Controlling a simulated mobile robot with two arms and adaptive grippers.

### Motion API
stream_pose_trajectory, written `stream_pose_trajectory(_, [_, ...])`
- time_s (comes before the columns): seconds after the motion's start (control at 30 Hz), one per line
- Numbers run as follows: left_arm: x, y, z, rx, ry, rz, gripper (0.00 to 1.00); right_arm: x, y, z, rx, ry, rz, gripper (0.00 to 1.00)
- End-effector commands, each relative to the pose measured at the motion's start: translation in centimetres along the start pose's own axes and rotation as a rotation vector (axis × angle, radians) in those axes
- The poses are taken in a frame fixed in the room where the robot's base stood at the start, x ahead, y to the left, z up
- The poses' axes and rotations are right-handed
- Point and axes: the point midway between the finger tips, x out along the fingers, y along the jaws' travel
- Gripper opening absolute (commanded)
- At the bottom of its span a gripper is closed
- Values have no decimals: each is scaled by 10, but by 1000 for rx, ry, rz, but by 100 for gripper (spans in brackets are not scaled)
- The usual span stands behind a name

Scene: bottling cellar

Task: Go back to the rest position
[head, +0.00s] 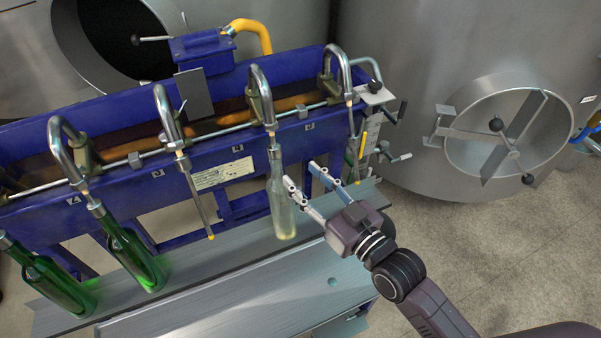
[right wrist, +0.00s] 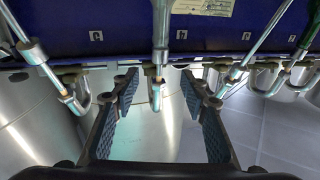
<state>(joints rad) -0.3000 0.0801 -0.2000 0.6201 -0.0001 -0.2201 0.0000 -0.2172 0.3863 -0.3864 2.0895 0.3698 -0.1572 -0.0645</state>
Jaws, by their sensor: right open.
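My right gripper (head: 301,174) is open, its two fingers pointing at the bottling machine. A clear bottle (head: 283,208) hangs upright under one of the filler spouts (head: 262,95), just left of the fingertips. In the head view the near finger comes close to the bottle; I cannot tell if it touches. In the right wrist view the open gripper (right wrist: 160,78) shows its two dark pads wide apart, with a spout between and beyond them. My left gripper is not in view.
The blue filling machine (head: 225,160) spans the left and middle, with several spouts. Two green bottles (head: 134,255) stand at lower left by the metal bench (head: 240,308). A large steel tank (head: 425,60) with a round hatch stands at right. Open floor (head: 520,240) lies at lower right.

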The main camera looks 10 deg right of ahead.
Motion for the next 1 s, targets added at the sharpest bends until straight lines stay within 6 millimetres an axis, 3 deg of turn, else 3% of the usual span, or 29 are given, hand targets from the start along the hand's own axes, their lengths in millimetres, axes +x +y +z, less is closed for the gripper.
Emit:
stream_pose_trajectory(0.47, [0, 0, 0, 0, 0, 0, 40, 0, 0, 2, 1, -10, 1, 41])
stream_pose_trajectory(0.63, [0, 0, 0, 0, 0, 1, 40, -12, -2, 29, 5, -141, 23, 41])
stream_pose_trajectory(0.77, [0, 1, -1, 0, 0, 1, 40, -39, 1, 69, 13, -350, 68, 41])
stream_pose_trajectory(1.0, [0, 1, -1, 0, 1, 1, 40, -127, 12, 136, 58, -762, 189, 41])
